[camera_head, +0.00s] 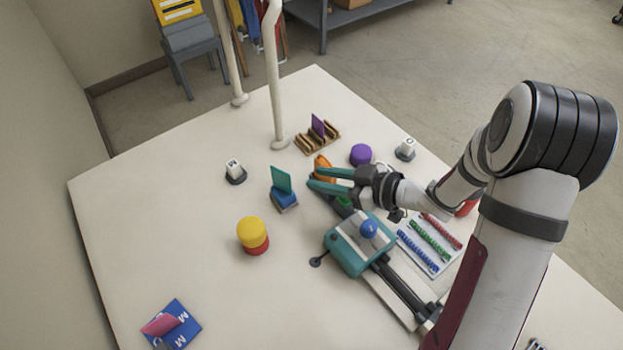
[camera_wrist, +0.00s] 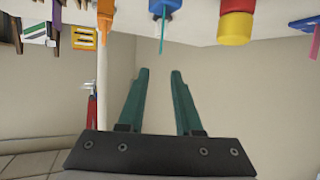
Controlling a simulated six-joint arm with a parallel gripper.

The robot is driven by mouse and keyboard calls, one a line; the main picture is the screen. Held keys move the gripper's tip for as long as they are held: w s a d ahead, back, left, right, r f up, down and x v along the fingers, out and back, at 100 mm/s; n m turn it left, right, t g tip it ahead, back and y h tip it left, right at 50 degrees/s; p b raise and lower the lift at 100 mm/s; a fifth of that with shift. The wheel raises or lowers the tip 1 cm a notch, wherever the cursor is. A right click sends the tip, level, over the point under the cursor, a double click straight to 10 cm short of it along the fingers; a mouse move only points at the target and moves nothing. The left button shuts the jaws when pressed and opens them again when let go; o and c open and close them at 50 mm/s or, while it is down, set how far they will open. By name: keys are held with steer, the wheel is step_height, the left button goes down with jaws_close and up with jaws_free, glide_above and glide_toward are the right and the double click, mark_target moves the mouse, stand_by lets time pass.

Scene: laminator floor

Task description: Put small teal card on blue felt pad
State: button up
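The small teal card (camera_head: 281,178) stands upright in a small blue holder (camera_head: 285,202), left of my gripper; it also shows at the top of the wrist view (camera_wrist: 163,32). A flat blue pad (camera_head: 182,330) with white letter marks lies at the table's front left, with a pink card (camera_head: 160,324) on it; I cannot tell if it is felt. My gripper (camera_head: 314,179) points left above the table, close to the card but apart from it. Its two teal fingers are spread with nothing between them in the wrist view (camera_wrist: 158,74).
A teal machine (camera_head: 350,252) with a blue knob stands below my gripper. A yellow-and-red cylinder (camera_head: 252,236) stands between card and pad. A wooden rack (camera_head: 318,138) with a purple card, a purple cylinder (camera_head: 360,155) and a white pole (camera_head: 274,80) are behind. The left table is mostly clear.

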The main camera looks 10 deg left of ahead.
steer(key=w+d+r+m+t+h, duration=0.4)
steer(key=w+d+m+h, duration=0.15)
steer(key=d+h, duration=0.2)
steer(key=s+d+r+m+g+h, duration=0.2)
steer(key=s+d+r+m+h, duration=0.1)
steer(key=s+d+m+h, duration=0.65)
steer(key=s+a+m+g+y, duration=0.2)
steer(key=s+a+g+y, duration=0.1)
steer(key=s, duration=0.8)
steer(key=s+a+m+g+y, duration=0.2)
steer(key=s+a+g+y, duration=0.1)
steer(key=s, duration=0.8)
steer(key=shift+a+r+g, duration=0.45)
steer(key=shift+a+g, duration=0.15)
steer(key=shift+g, duration=0.2)
steer(key=shift+s, duration=0.1)
